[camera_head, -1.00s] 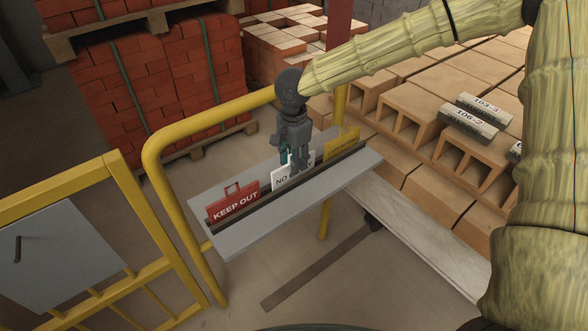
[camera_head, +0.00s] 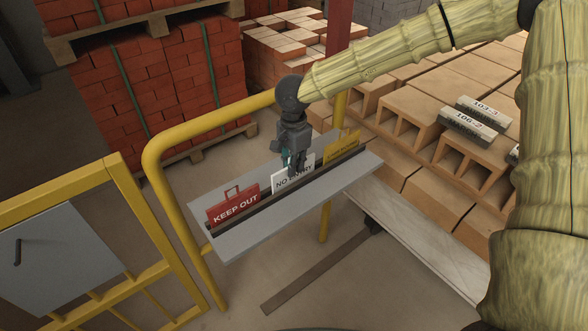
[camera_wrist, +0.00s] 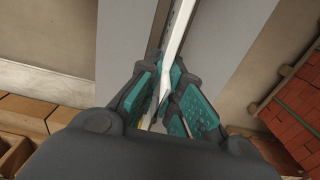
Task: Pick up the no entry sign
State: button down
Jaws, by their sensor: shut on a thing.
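The white no entry sign (camera_head: 280,184) stands in the middle of a grey shelf (camera_head: 232,242), in a dark slotted rail, with part of its lettering hidden behind my gripper (camera_head: 289,170). In the wrist view the sign (camera_wrist: 178,40) shows edge-on as a thin white plate running up between the teal finger pads. My gripper (camera_wrist: 165,92) is shut on it from above. The sign is upright, and its lower edge appears to be at the rail; I cannot tell whether it has any lift.
A red keep out sign (camera_head: 234,206) stands left of it and a yellow sign (camera_head: 342,147) stands to the right, both in the rail. A yellow tube railing (camera_head: 152,180) runs around the shelf's back and left. Hollow bricks (camera_head: 420,130) lie stacked at right.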

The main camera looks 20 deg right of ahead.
jog(key=shift+w+r, duration=0.1)
jog(key=shift+r, duration=0.45)
notch_tip(320, 180, up, 2)
jog(key=shift+r+b, duration=0.1)
jog(key=shift+b, duration=0.25)
jog(key=s+a+r+b, duration=0.1)
jog(key=s+a, duration=0.1)
jog(key=s, duration=0.5)
jog(key=s+a+b, duration=0.1)
jog(key=s+a, duration=0.1)
jog(key=s, duration=0.6)
jog(key=shift+s+a+r, duration=0.25)
jog(key=shift+r, duration=0.1)
